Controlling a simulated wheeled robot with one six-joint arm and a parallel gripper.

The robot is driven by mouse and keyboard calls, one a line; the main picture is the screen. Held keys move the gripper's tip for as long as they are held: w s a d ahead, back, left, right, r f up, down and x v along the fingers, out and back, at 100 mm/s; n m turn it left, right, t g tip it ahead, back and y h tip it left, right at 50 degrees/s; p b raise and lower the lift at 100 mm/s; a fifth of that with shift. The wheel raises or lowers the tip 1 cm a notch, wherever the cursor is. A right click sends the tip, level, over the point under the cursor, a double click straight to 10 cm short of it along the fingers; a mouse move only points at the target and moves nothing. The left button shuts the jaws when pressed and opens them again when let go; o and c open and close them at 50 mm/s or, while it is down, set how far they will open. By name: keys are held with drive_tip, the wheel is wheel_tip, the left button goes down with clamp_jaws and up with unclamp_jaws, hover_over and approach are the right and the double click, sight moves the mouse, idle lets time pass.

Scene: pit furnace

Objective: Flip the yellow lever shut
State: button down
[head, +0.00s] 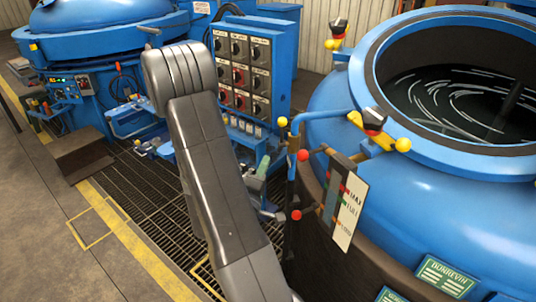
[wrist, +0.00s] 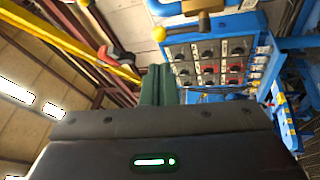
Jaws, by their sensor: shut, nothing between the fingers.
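My gripper (wrist: 158,70) shows in the wrist view as two dark green fingers pressed together, shut and empty. A yellow ball knob (wrist: 160,33) is just above the fingertips in that view, beside a brass fitting (wrist: 204,20); I cannot tell whether they touch. In the head view a yellow ball (head: 283,121) sits at the end of a blue bent pipe, right of my arm. Yellow-armed clamps with yellow balls (head: 403,145) are on the near vessel's rim. I cannot tell for certain which is the yellow lever.
A blue panel of black and red rotary switches (head: 240,75) stands behind my arm. The big blue vessel (head: 450,215) fills the right, with red ball knobs (head: 303,155) and a level gauge (head: 347,211) on its near side. Open floor (head: 45,240) lies left.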

drive_tip(key=p, duration=0.5)
approach(281, 125)
drive_tip(key=x, duration=0.5)
drive_tip(key=shift+w+d+r, duration=0.1)
drive_tip(key=shift+w, duration=0.1)
drive_tip(key=shift+w+d, duration=0.15)
drive_tip(key=shift+w, duration=0.55)
